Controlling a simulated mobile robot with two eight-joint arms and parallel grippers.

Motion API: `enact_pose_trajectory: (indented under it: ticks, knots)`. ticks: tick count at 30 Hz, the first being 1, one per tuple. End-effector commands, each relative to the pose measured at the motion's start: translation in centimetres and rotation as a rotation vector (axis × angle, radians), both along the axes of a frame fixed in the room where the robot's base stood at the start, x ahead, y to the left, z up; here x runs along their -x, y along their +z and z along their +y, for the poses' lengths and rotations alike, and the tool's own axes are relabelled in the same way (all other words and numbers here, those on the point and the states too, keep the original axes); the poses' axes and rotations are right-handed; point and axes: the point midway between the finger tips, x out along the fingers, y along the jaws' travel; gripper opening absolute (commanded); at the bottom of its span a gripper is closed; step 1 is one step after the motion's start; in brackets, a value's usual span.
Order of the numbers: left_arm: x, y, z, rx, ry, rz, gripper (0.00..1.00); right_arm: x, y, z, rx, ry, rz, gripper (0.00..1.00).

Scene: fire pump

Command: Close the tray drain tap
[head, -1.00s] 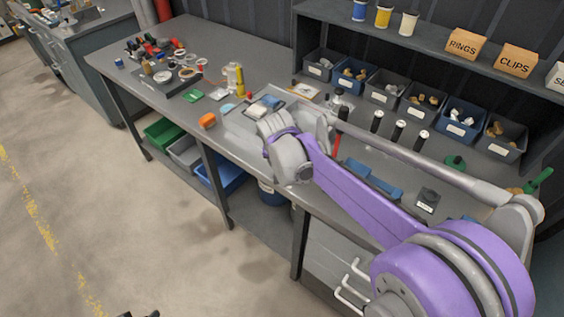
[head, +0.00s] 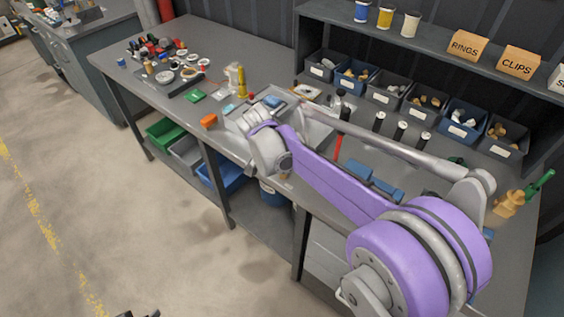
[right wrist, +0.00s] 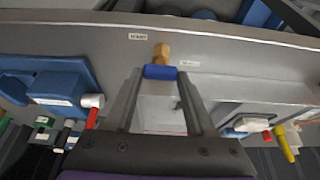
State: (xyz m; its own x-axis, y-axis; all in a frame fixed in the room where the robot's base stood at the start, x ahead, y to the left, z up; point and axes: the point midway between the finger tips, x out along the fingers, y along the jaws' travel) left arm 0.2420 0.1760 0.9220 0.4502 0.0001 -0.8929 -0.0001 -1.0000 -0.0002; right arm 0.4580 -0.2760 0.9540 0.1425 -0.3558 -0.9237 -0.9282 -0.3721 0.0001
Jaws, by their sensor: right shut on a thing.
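In the right wrist view the tray drain tap has a brass body (right wrist: 162,52) and a blue handle (right wrist: 160,72). The handle lies crosswise between the fingertips of my right gripper (right wrist: 161,78), which is shut on it. The tap is at the wall of the grey tray (right wrist: 235,88). In the head view the tray (head: 319,131) is on the bench, partly covered by my right arm. The tap and my right fingertips are hidden there behind the wrist. My left gripper is not clearly seen.
Part bins (head: 387,91) line the back of the bench. Blue and green bins (head: 166,131) are under the bench. The floor in front is clear.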

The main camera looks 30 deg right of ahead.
Motion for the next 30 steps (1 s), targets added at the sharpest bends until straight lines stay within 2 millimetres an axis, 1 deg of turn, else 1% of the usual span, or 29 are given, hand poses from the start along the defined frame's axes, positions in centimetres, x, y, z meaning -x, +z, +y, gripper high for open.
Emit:
enact_pose_trajectory:
  ticks: [11, 12, 14, 21, 24, 26, 30]
  knots:
    - [0.0, 0.0, 0.0, 0.0, 0.0, 0.0, 0.5, 0.0, 0.0, 0.1, -0.002, -0.005, 0.001, 0.0]
    - [0.0, 0.0, 0.0, 0.0, 0.0, 0.0, 0.5, 0.0, 0.0, 0.1, -0.002, -0.005, 0.001, 0.58]
    - [0.0, 0.0, 0.0, 0.0, 0.0, 0.0, 0.5, 0.0, 0.0, 0.1, -0.002, -0.005, 0.001, 0.68]
    - [0.0, 0.0, 0.0, 0.0, 0.0, 0.0, 0.5, 0.0, 0.0, 0.0, -0.001, -0.004, 0.0, 0.68]
    - [0.0, 0.0, 0.0, 0.0, 0.0, 0.0, 0.5, 0.1, 0.3, 0.1, -0.001, -0.004, 0.0, 0.68]
    - [0.0, 0.1, 0.0, 0.0, 0.0, 0.0, 0.5, 0.1, 0.8, 0.3, -0.001, -0.003, 0.0, 0.68]
    - [-0.1, 0.3, 0.0, 0.0, 0.0, -0.002, 0.5, 0.5, 3.0, 1.2, -0.001, -0.001, 0.0, 0.68]
